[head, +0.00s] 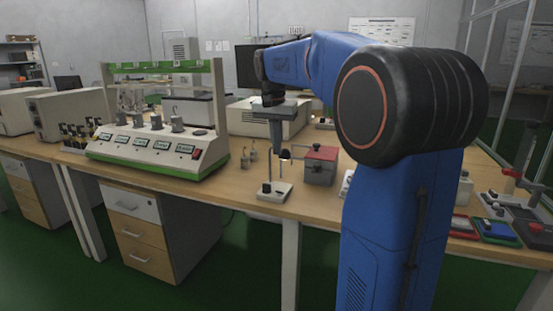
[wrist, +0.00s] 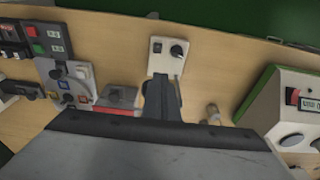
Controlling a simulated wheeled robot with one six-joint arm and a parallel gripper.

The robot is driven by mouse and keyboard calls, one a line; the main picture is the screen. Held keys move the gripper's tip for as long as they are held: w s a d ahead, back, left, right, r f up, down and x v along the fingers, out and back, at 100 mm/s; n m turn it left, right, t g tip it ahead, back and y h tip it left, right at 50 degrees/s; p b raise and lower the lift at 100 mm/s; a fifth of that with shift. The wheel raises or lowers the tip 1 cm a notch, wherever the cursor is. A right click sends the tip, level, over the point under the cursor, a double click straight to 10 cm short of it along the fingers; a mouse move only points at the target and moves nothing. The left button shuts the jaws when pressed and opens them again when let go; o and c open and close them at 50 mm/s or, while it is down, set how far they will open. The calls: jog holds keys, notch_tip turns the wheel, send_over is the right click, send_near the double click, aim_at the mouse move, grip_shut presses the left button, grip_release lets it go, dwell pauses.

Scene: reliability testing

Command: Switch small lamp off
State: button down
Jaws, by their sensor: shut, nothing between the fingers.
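The small lamp (head: 274,192) has a white base, a thin post and a small head that looks lit in the head view. It stands near the front edge of the workbench. In the wrist view the lamp's white base (wrist: 167,66) carries a small dark switch (wrist: 157,47) on the left and a round black part (wrist: 177,50) on the right. My gripper (head: 275,148) is shut and empty, pointing down above and behind the base. In the wrist view my gripper (wrist: 160,80) overlaps the base's near edge; I see no clear contact.
A grey box with a red top (head: 320,160) stands right of the lamp. Small metal weights (head: 249,154) stand left, beside a white-green instrument with displays (head: 160,145). Several switch boxes (head: 495,230) lie at the far right. The bench front edge is close to the lamp.

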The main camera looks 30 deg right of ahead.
send_over(280, 193)
jog(key=w+d, duration=0.1)
jog(key=w, duration=0.2)
notch_tip(280, 193, down, 9)
jog(key=shift+d+r, duration=0.1)
jog(key=shift+d, duration=0.05)
jog(key=shift+s+a+f, duration=0.25)
jog(key=shift+a+f, duration=0.15)
jog(key=shift+f, duration=0.2)
jog(key=shift+s+a+f, duration=0.25)
jog(key=shift+a+f, duration=0.1)
jog(key=shift+f, duration=0.25)
jog(key=shift+s+a+f, duration=0.15)
jog(key=shift+a+f, duration=0.05)
jog(key=shift+f, duration=0.1)
jog(key=shift+s+a+f+t+h, duration=0.45)
jog(key=shift+a+f+t+h, duration=0.15)
jog(key=shift+h, duration=0.2)
jog(key=shift+w+d+r, duration=0.1)
jog(key=shift+d, duration=0.1)
jog(key=shift+w+d+r, duration=0.15)
jog(key=shift+w+d, duration=0.3)
jog(key=shift+d, duration=0.15)
